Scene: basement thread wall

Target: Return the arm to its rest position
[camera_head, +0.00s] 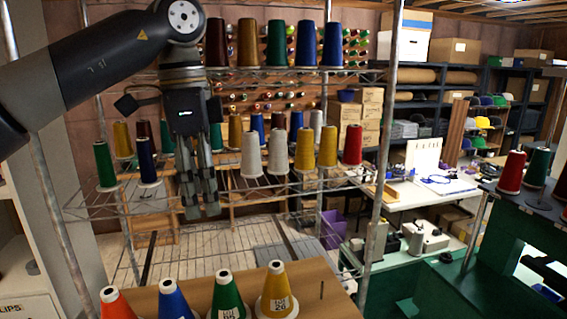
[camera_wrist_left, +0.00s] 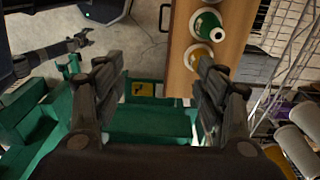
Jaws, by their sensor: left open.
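My left gripper (camera_head: 201,203) hangs fingers down at the left of the head view, in front of the wire rack. Nothing shows between its fingers. In the left wrist view its two fingers (camera_wrist_left: 158,90) stand apart, with green surfaces far below. A dark jointed part at the left edge of the wrist view looks like my right gripper (camera_wrist_left: 58,53); its jaws are too unclear to read. Thread cones stand on a wooden board (camera_head: 330,288) below the left gripper: orange (camera_head: 117,303), blue (camera_head: 174,301), green (camera_head: 226,296) and yellow (camera_head: 276,292).
The wire rack (camera_head: 345,186) holds several thread cones, with white (camera_head: 250,156) and yellow (camera_head: 304,151) ones right of the gripper. Thin metal posts (camera_head: 388,120) rise nearby. A green machine (camera_head: 515,255) with a red cone (camera_head: 511,173) stands at right. The wrist view shows bare floor (camera_wrist_left: 140,45).

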